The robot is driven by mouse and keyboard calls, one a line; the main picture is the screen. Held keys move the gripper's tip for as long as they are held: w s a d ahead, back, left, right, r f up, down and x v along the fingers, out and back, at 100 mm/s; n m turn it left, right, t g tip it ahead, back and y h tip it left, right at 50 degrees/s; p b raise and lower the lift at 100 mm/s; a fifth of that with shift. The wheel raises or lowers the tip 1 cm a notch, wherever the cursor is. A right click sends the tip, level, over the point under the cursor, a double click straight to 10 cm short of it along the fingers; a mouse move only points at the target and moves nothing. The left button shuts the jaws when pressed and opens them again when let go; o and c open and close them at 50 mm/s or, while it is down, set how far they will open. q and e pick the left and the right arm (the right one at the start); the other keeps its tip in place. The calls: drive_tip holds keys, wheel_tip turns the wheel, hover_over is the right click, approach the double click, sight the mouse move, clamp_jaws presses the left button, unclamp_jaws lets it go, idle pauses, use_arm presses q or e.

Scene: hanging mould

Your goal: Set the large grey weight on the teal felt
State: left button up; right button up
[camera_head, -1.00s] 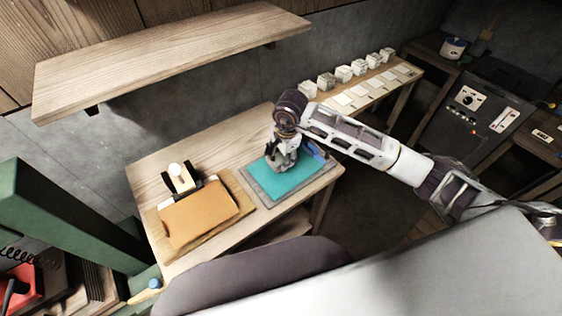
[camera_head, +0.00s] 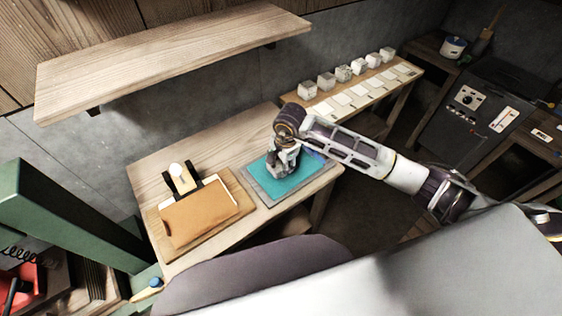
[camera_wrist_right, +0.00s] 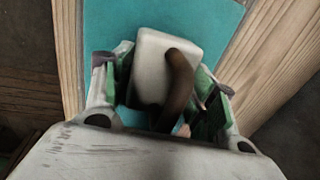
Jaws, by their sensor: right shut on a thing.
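The teal felt (camera_head: 296,184) lies on a grey board on the wooden table; it also fills the top of the right wrist view (camera_wrist_right: 105,22). In the head view the gripper mostly hides the weight. My left gripper is not in view.
A tan leather piece (camera_head: 203,216) on a wooden board lies at the table's left, with a pale-knobbed tool (camera_head: 181,179) behind it. A wooden shelf (camera_head: 170,62) hangs above. Several grey blocks (camera_head: 343,73) and pale cards stand on a back bench (camera_head: 388,93).

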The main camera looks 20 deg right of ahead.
drive_tip(key=o, duration=1.6)
drive_tip(key=shift+f, duration=0.1)
drive_tip(key=shift+r, duration=0.3)
drive_tip(key=r, duration=0.3)
drive_tip(key=s+r+b, duration=0.1)
drive_tip(key=r, duration=0.5)
drive_tip(key=shift+s+d+r+b, duration=0.2)
drive_tip(key=shift+s+d+b, duration=0.1)
drive_tip(key=shift+d+b, duration=0.1)
drive_tip(key=shift+s+r, duration=0.15)
drive_tip(key=shift+r, duration=0.9)
drive_tip(key=shift+a, duration=0.1)
